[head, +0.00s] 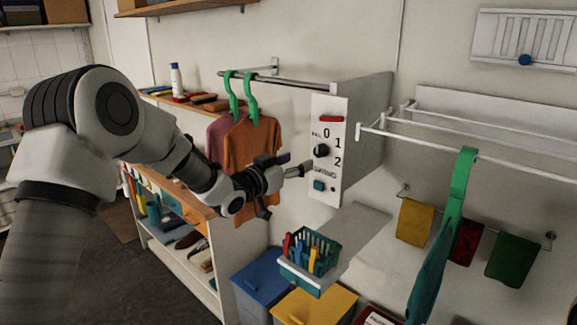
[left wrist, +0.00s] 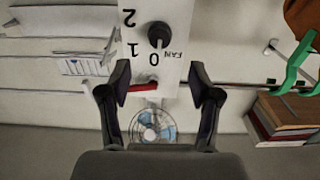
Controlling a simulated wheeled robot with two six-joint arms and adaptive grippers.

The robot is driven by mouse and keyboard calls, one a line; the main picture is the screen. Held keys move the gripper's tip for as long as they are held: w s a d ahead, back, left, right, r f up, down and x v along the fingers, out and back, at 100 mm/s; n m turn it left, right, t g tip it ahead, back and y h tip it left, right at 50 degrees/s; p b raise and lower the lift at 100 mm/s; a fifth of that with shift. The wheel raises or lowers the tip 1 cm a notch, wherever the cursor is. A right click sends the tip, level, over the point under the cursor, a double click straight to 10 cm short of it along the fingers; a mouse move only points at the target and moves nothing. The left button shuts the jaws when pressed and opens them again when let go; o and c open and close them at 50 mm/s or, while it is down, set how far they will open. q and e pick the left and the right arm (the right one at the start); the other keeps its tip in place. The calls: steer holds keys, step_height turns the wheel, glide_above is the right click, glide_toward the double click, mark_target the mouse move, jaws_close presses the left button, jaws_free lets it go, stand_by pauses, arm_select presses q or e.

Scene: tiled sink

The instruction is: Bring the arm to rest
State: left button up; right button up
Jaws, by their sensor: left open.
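My left arm (head: 150,140) comes in from the left in the head view, stretched out toward a white control panel (head: 327,185). My left gripper (head: 288,172) is open and empty, close to the panel's left side. Whether it touches the panel is unclear. The panel has a red switch (head: 331,119), a black knob (head: 321,150) with 0, 1 and 2 marks, and a teal button (head: 319,185). In the left wrist view the picture is upside down. The open fingers (left wrist: 163,88) stand on either side of the red switch (left wrist: 145,86), and the knob (left wrist: 158,35) shows beyond. My right gripper is not in view.
A teal basket (head: 312,252) of pegs stands on a small shelf below. A wooden-topped shelf unit (head: 190,205) is under the forearm. A white drying rack (head: 480,155) is at right. A fan (left wrist: 152,125) shows in the left wrist view.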

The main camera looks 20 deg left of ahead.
arm_select(q)
steer(key=v, duration=0.2)
steer(key=shift+s+a, duration=0.1)
steer(key=shift+s, duration=0.3)
steer(key=s+d+f+g+b, duration=0.2)
steer(key=s+f, duration=0.1)
steer(key=f, duration=0.9)
steer(key=s+d+f+n+g+y+b, duration=0.1)
steer(key=s+f+g+b, duration=0.1)
steer(key=f, duration=1)
steer(key=s+d+f+g+b, duration=0.2)
steer(key=s+f, duration=0.1)
steer(key=f, duration=0.9)
steer(key=s+f+n+g+y+b, duration=0.25)
steer(key=s+f+g, duration=0.25)
steer(key=s+f, duration=1.1)
steer(key=s+a+f+g+y+b, duration=0.1)
steer(key=s+f+g, duration=0.2)
steer(key=s, duration=0.7)
steer(key=s+a+f+g+y+b, duration=0.1)
steer(key=s+f+g, duration=0.2)
steer(key=s, duration=0.8)
steer(key=shift+a+n+y, duration=0.3)
steer(key=shift+n+y, duration=0.05)
